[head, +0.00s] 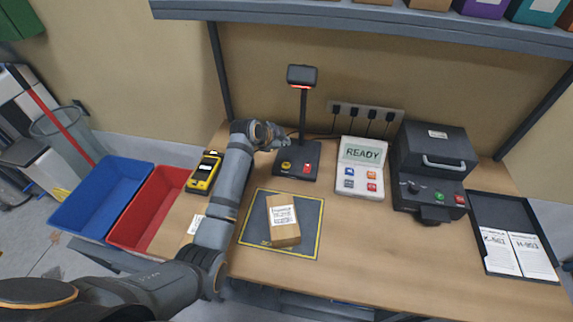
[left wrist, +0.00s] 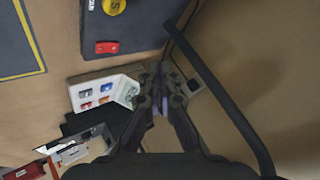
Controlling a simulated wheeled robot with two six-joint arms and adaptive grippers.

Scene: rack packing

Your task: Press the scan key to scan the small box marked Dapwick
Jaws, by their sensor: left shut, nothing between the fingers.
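The small brown box (head: 284,235) lies on the dark scan mat (head: 308,238) with a white label up; its print is too small to read. The scanner (head: 302,76) stands on a post behind the mat, with a red light under its head. Its black base (head: 297,174) carries a round yellow key (head: 285,165) and a red key (head: 306,168). Both keys show in the left wrist view, the yellow one (left wrist: 114,6) cut by the top edge. My left gripper (head: 284,139) is shut and empty, above and behind the yellow key, apart from it. It also shows in the wrist view (left wrist: 159,78).
A white panel (head: 360,185) reading READY stands right of the scanner, then a dark machine (head: 433,165) and a black tray (head: 476,212) with papers. A yellow handheld device (head: 204,173) lies left of my arm. Red (head: 125,228) and blue (head: 82,220) bins stand left.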

